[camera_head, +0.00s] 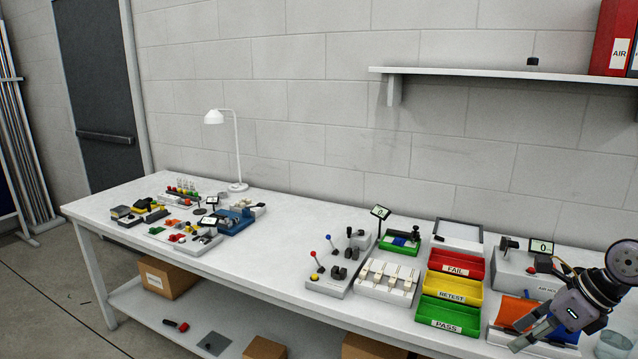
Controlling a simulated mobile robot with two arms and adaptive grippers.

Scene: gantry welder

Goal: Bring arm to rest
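My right gripper (516,336) comes in at the lower right, pointing down and left over the right end of the white workbench (300,235). Its two fingers look spread apart, with nothing visible between them. It is above or beside an orange part (513,309) in a light tray; I cannot tell whether it touches anything. My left gripper is not in view.
Red, yellow and green bins, marked FAIL (456,268), RETEST (450,296) and PASS (446,325), stand left of the gripper. A device with a small display (541,246) is behind it. A shelf (500,75) overhangs the back.

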